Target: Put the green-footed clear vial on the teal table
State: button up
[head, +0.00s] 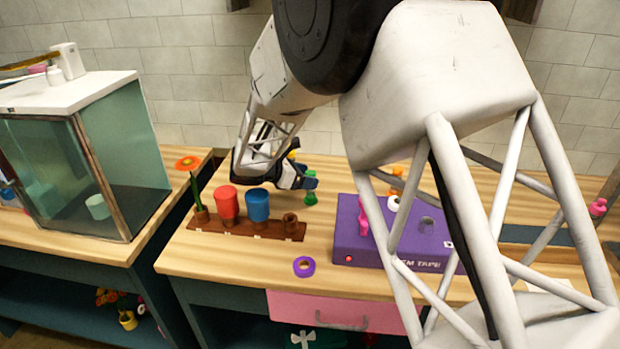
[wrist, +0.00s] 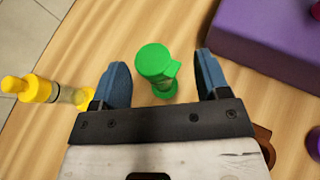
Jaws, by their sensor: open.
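A green-capped vial (wrist: 154,62) stands on the wooden worktop between my fingers in the wrist view, with a gap on each side. Its clear middle is mostly hidden under the cap. In the head view the green vial (head: 311,188) is just right of my gripper (head: 302,180). My gripper (wrist: 161,78) is open and empty, with blue fingertips either side of the vial. No teal tabletop shows plainly; the left bench (head: 150,238) and the middle bench (head: 222,262) both have wooden tops over dark teal bodies.
A purple tape box (head: 390,240) stands to the right. A brown rack (head: 245,230) with red and blue cups is in front. A glass cabinet (head: 80,165) fills much of the left bench. A purple tape roll (head: 304,266) lies at the front.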

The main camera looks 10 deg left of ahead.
notch_tip(320, 180, up, 8)
jog(key=s+a, duration=0.1)
jog(key=a, duration=0.1)
jog(key=shift+s+a+r, duration=0.2)
jog(key=shift+a, duration=0.05)
dwell(0.8)
jog(key=s+d+r+m+g+y, duration=0.2)
jog(key=s+d+r+m+g, duration=0.3)
jog(key=s+d, duration=0.55)
jog(key=s+d+r+m+y, duration=0.25)
jog(key=s+d+m, duration=0.4)
jog(key=d, duration=0.75)
jog(key=s+d+m+y, duration=0.2)
jog(key=s+d+m, duration=0.1)
jog(key=s, duration=0.5)
jog(key=s+d+f+m+y, duration=0.1)
jog(key=s+d+m+y, duration=0.1)
jog(key=s+m, duration=0.3)
jog(key=s+d+f+m+t+y, duration=0.1)
jog(key=s+m, duration=0.4)
jog(key=s, duration=0.6)
jog(key=shift+s+d+f+y, duration=0.15)
jog(key=shift+s+d+y, duration=0.25)
jog(key=shift+d+y, duration=0.7)
